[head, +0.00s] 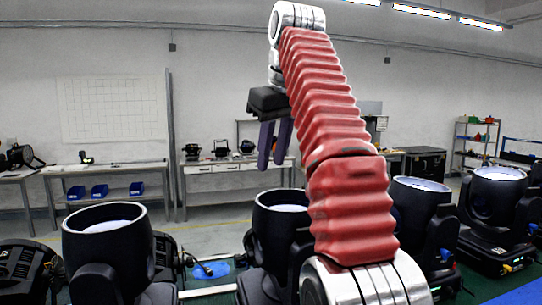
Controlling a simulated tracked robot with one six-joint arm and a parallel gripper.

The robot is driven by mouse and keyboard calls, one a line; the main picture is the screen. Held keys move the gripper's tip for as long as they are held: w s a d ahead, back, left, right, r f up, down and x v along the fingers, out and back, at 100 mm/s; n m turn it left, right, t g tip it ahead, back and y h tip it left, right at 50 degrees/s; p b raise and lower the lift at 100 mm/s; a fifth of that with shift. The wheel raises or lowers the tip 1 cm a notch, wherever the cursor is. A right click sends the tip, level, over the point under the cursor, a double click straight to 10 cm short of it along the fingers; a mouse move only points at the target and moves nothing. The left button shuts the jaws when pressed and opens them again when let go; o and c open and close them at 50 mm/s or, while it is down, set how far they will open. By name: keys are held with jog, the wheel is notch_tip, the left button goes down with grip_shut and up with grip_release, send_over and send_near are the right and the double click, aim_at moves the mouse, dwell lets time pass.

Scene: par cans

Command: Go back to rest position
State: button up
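My gripper (272,163) hangs in the air near the middle of the head view, with its two dark purple fingers pointing down. The fingers stand a little apart with a narrow gap, and nothing shows between them. My red ribbed arm rises from the lower right and bends over at the top to the gripper. In the picture, the gripper is above a black par can (275,235) and overlaps the workbench behind. My arm hides part of the scene to the right of that can.
Other black par cans stand at left (108,255), right (420,215) and far right (497,215). A long workbench (225,167) with small devices stands by the back wall. A left bench (105,170) holds blue bins (100,191). A shelf rack (475,145) stands back right.

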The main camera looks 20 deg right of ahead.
jog(key=s+a+f+m, duration=0.1)
jog(key=s+f, duration=0.7)
jog(key=f, duration=0.4)
jog(key=s+f+m, duration=0.2)
jog(key=s+f, duration=0.7)
jog(key=f, duration=0.4)
jog(key=s+a+f+m+t, duration=0.1)
jog(key=s+f, duration=0.8)
jog(key=f, duration=0.3)
jog(key=shift+s+a+f+m+h, duration=0.15)
jog(key=shift+a+m+h, duration=0.15)
jog(key=shift+m, duration=0.1)
jog(key=shift+s, duration=0.1)
